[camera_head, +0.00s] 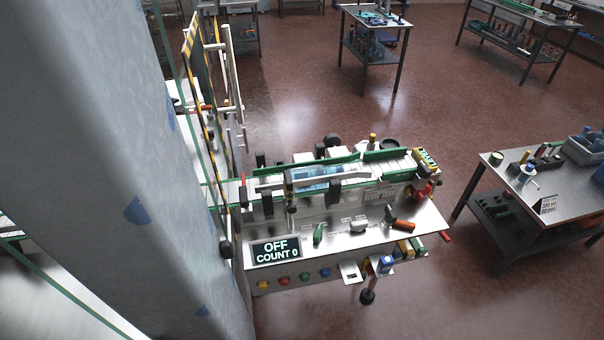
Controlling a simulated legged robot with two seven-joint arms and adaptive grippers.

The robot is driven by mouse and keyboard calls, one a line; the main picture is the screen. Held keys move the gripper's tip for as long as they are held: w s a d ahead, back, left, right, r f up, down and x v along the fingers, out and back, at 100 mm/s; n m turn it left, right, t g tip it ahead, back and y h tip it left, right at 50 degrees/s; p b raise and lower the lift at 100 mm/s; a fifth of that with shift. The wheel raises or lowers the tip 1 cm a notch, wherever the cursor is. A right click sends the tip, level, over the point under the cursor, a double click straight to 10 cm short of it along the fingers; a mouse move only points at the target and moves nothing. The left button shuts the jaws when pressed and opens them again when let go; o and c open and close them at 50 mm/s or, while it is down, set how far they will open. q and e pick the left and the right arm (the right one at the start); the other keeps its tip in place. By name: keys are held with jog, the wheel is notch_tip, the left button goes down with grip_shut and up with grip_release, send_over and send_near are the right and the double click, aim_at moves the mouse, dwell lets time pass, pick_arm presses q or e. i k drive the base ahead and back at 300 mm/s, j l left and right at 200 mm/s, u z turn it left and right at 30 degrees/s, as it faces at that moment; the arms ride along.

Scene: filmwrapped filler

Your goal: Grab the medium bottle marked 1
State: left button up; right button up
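I cannot make out any bottle marked 1. A small white and blue item (527,172), possibly a bottle, stands on the metal table (590,200) at the right; no number on it is readable. Light blue, partly clear material (318,174) lies in the middle of the conveyor machine (335,225), and I cannot tell whether it is a bottle. Neither of my grippers is in view.
A large grey-blue surface with blue drop marks (150,150) blocks the left side. The machine's display (275,250) reads OFF, COUNT 0, above several coloured buttons. A workbench (375,18) stands at the back. Reddish floor (440,110) is clear between machine and tables.

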aim_at(316, 170)
jog(key=i+l+u, duration=0.1)
jog(key=l, duration=0.4)
jog(key=i+l+u, duration=0.15)
jog(key=l, duration=0.35)
jog(key=i+l+u, duration=0.1)
jog(key=l, duration=0.4)
jog(key=i+l+u, duration=0.15)
jog(key=l, duration=0.4)
